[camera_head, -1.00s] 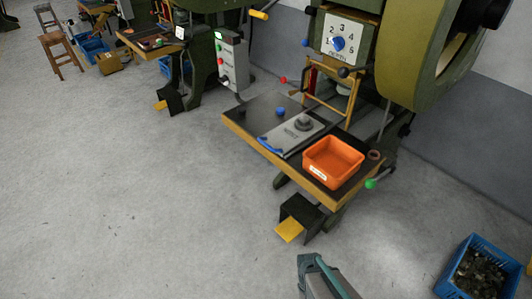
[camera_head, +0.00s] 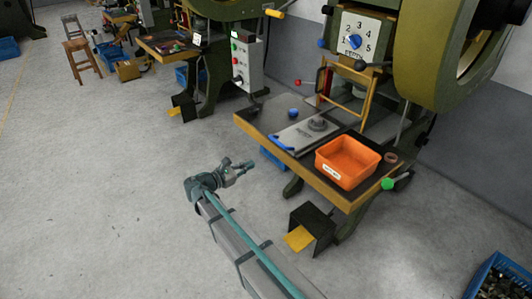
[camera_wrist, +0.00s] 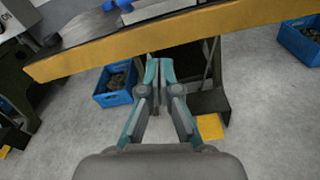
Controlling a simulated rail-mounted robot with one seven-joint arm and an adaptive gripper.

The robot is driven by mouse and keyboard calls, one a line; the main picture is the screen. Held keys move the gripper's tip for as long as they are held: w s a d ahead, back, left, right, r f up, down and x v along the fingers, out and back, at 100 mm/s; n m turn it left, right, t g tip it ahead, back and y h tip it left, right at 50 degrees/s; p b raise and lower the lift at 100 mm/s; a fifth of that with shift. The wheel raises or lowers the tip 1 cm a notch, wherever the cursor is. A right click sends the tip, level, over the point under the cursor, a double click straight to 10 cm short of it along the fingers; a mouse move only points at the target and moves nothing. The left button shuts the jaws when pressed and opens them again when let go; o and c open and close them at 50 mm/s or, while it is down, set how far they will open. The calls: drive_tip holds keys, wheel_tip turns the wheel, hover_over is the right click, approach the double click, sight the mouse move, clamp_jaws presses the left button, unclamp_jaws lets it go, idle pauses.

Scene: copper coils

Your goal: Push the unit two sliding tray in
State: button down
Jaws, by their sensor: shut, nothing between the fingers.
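A grey sliding tray (camera_head: 296,139) with a blue handle (camera_head: 282,144) along its front lies on the dark-topped, wooden-edged table of the near green press. A round dark part (camera_head: 318,123) sits on it. In the wrist view, part of the tray (camera_wrist: 150,11) shows past the table edge at the top. My gripper (camera_head: 242,167) is left of and in front of the table, apart from the tray. In the wrist view my gripper (camera_wrist: 159,68) has its fingertips together with nothing between them, below the table edge. I cannot read a unit number on the tray.
An orange bin (camera_head: 347,161) stands right of the tray, and a blue knob (camera_head: 293,112) is behind it. The wooden table edge (camera_wrist: 120,50) crosses in front of my gripper. A pedal (camera_head: 307,232) and a blue crate (camera_wrist: 115,88) are on the floor.

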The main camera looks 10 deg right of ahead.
sight(277, 148)
drive_tip(key=w+d+n, duration=0.1)
drive_tip(key=w+d, duration=0.1)
drive_tip(key=d, duration=0.2)
drive_tip(key=w+d+r, duration=0.1)
drive_tip(key=w+d, duration=0.1)
drive_tip(key=d, duration=0.2)
drive_tip(key=w+d+n+h, duration=0.1)
drive_tip(key=w+d, duration=0.2)
drive_tip(key=d, duration=0.1)
drive_tip(key=shift+r+n+p, duration=0.3)
drive_tip(key=shift+r, duration=0.05)
